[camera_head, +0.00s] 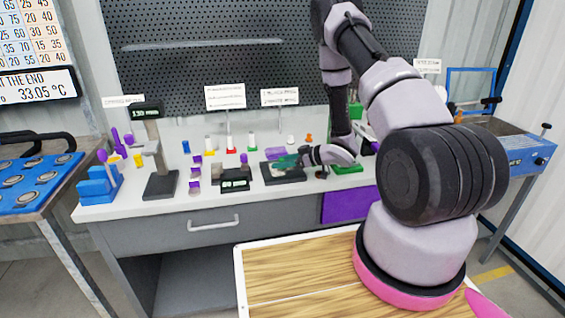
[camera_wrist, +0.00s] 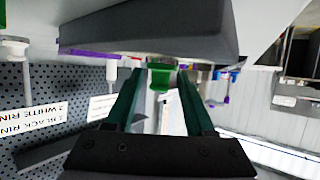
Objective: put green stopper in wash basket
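My gripper (camera_head: 288,162) is low over the workbench, at a dark block (camera_head: 284,177). In the wrist view, which looks upside down, its two dark green fingers (camera_wrist: 162,80) are apart, one on each side of the green stopper (camera_wrist: 159,76). Small gaps seem to show between stopper and fingers. The stopper stands at the dark block, which also shows in the wrist view (camera_wrist: 150,30). In the head view I cannot make out the stopper apart from the fingers. I cannot tell for certain which thing is the wash basket; an open blue frame (camera_head: 470,84) stands at the right.
The workbench (camera_head: 140,210) holds several small coloured parts, a display unit (camera_head: 235,181) left of my gripper and a green tray (camera_head: 347,169) right of it. A blue holder (camera_head: 98,186) is at its left end. A perforated panel (camera_head: 220,50) rises behind. My arm hides part of the right.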

